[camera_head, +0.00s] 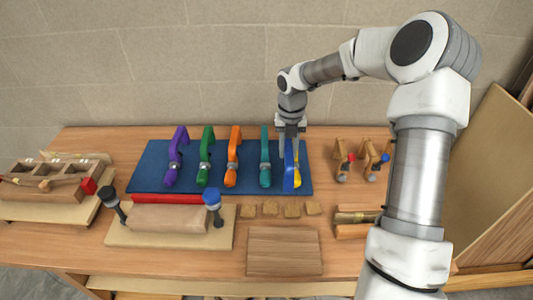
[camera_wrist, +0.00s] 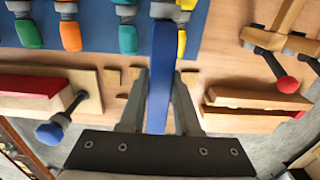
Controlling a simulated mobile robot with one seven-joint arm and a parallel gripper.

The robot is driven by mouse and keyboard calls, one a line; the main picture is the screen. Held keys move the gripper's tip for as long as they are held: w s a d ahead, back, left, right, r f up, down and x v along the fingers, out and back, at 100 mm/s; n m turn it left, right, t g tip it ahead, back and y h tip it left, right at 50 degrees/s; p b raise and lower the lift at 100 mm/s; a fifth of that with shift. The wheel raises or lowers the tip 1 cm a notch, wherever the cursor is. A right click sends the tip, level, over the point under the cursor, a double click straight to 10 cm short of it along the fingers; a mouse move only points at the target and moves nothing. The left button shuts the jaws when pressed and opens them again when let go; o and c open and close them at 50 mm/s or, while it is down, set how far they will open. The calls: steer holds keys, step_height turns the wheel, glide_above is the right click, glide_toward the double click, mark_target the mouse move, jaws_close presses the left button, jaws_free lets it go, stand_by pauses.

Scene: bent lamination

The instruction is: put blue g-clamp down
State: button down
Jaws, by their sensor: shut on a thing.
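The blue g-clamp (camera_head: 288,180) is upright at the right end of the blue mat (camera_head: 219,187), close beside the yellow clamp (camera_head: 297,178). My gripper (camera_head: 291,150) points down from above and is shut on the blue g-clamp. In the wrist view the blue g-clamp (camera_wrist: 161,75) runs between the two fingers of my gripper (camera_wrist: 160,80), and the yellow clamp (camera_wrist: 182,42) shows just right of it. The blue g-clamp partly hides the yellow one. I cannot tell whether the blue g-clamp touches the mat.
Teal (camera_head: 265,165), orange (camera_head: 232,165), green (camera_head: 205,165) and purple (camera_head: 175,165) clamps stand leftward on the mat. Wooden clamps (camera_head: 343,160) stand to the right. In front are a form with a wooden block (camera_head: 168,218), small wood pads (camera_head: 270,209) and a board (camera_head: 284,255).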

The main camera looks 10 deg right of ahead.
steer(key=shift+w+a+f+p, duration=0.2)
steer(key=shift+w+f+p, duration=0.25)
steer(key=shift+w+f, duration=1.6)
steer(key=shift+w+a+f+p, duration=0.2)
steer(key=shift+w+f+p, duration=0.25)
steer(key=shift+w+f, duration=1.6)
steer(key=shift+s+f, duration=0.2)
steer(key=shift+f, duration=0.1)
steer(key=c, duration=1.1)
jaws_free()
steer(key=shift+f, duration=0.15)
steer(key=shift+o, duration=1)
